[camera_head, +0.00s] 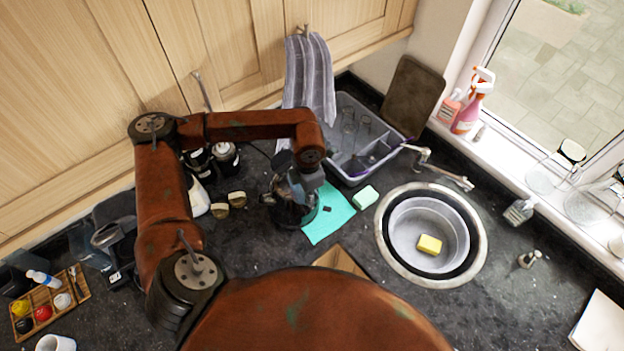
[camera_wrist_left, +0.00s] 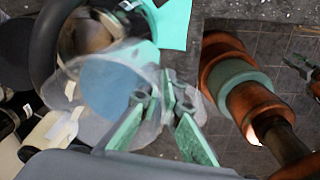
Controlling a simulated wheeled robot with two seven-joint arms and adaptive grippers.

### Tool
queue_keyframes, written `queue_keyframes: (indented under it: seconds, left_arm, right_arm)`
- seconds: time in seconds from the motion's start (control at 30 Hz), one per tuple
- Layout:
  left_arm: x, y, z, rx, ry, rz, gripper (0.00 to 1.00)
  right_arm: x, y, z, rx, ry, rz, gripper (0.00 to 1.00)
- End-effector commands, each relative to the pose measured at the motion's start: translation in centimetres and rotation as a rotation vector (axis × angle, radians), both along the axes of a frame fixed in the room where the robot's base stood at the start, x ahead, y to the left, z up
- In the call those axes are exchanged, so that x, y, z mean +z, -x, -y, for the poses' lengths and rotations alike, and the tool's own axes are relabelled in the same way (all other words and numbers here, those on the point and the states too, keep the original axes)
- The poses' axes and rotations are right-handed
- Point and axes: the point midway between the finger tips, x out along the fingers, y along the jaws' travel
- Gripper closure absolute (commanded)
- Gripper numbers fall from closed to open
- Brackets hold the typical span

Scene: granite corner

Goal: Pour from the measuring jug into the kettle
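The clear measuring jug (camera_wrist_left: 110,85) is see-through with a blue round area inside. In the wrist view it lies across the green-padded fingers of my left gripper (camera_wrist_left: 160,122), which appear closed on its handle side. The jug is tilted and overlaps the kettle (camera_wrist_left: 92,32), a dark, shiny vessel with a black curved handle. In the head view the kettle (camera_head: 292,214) stands on the dark counter, with my left gripper (camera_head: 292,185) directly above it, partly hiding the jug. I cannot tell whether liquid is flowing.
A teal cloth (camera_head: 330,214) and a green-white sponge (camera_head: 365,197) lie right of the kettle. The sink (camera_head: 388,235) holds a yellow sponge (camera_head: 429,244). A grey dish tub (camera_head: 345,165) stands behind. Brown-lidded jars (camera_head: 237,199) stand left.

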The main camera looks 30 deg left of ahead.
Motion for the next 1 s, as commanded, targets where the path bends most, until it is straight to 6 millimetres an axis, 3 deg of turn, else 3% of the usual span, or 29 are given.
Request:
queue_keyframes:
  seconds: [0.17,0.37,0.6,1.0]
  left_arm:
    - [0.4,-0.1,-0.2,0.098,0.004,0.001,1.0]
    - [-1.0,0.1,-0.1,0.115,0.054,-0.035,1.0]
    - [0.0,0.0,0.7,0.106,0.159,-0.107,1.0]
    - [0.2,0.0,0.9,0.103,0.173,-0.114,1.0]
  right_arm:
    - [0.6,1.0,0.0,-0.002,0.0,-0.013,0.65]
    - [0.5,1.0,0.0,-0.002,0.0,-0.013,0.65]
    - [0.2,0.8,0.0,-0.001,0.0,-0.01,0.65]
    - [0.3,0.4,0.0,0.0,0.001,-0.004,0.65]
